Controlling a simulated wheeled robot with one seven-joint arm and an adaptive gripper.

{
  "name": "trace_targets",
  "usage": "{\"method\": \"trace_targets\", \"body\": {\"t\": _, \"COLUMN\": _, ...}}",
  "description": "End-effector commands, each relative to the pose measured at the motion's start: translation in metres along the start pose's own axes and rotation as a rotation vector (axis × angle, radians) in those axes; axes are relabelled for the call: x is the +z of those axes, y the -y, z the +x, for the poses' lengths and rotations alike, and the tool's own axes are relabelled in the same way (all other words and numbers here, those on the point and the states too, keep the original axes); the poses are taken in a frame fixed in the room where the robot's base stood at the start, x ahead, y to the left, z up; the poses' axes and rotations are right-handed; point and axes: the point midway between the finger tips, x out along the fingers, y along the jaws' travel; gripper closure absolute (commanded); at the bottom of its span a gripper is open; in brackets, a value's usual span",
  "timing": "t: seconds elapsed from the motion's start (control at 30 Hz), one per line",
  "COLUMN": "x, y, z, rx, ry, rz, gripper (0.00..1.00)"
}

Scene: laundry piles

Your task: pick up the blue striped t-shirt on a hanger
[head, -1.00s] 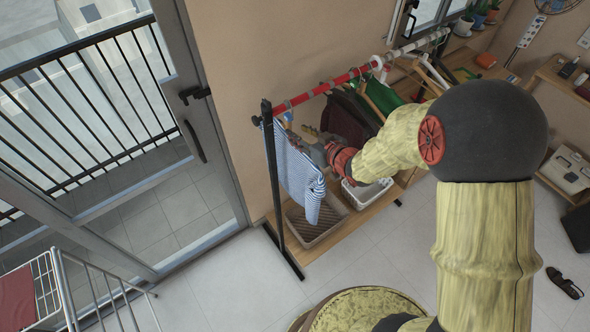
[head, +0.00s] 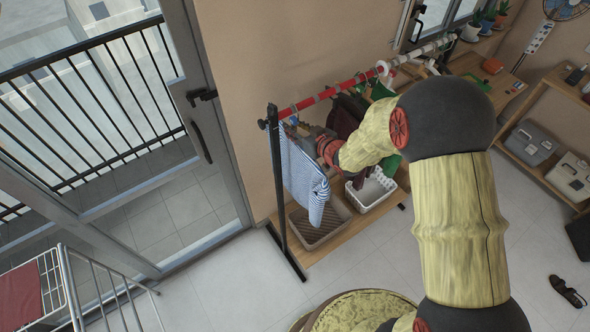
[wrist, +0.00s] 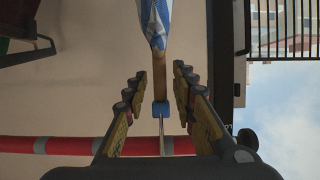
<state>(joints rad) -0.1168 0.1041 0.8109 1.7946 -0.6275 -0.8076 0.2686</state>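The blue and white striped t-shirt (head: 302,182) hangs at the near left end of the rail. In the wrist view its upper part (wrist: 155,20) shows with a wooden hanger neck (wrist: 159,75), a blue collar piece and a thin metal hook running to the rail. My gripper (wrist: 160,82) is open, with one finger on each side of the hanger neck and a gap visible on both sides. In the head view my gripper (head: 306,131) is at the shirt's top, partly hidden by the arm and shirt.
The red rail (head: 340,88) stands on a black post (head: 277,170). Dark and green clothes (head: 345,115) hang close to the right of my gripper. Baskets (head: 330,228) stand on the wooden shelf below. A glass door is on the left.

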Motion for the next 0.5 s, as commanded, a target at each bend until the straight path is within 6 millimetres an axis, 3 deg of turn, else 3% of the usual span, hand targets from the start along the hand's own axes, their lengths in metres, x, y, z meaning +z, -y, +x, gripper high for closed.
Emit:
{"method": "trace_targets", "body": {"t": 0.4, "x": -0.0001, "y": 0.0, "z": -0.0002, "rx": 0.0, "ry": 0.0, "rz": 0.0, "gripper": 0.99}}
{"method": "trace_targets", "body": {"t": 0.5, "x": -0.0001, "y": 0.0, "z": -0.0002, "rx": 0.0, "ry": 0.0, "rz": 0.0, "gripper": 1.0}}
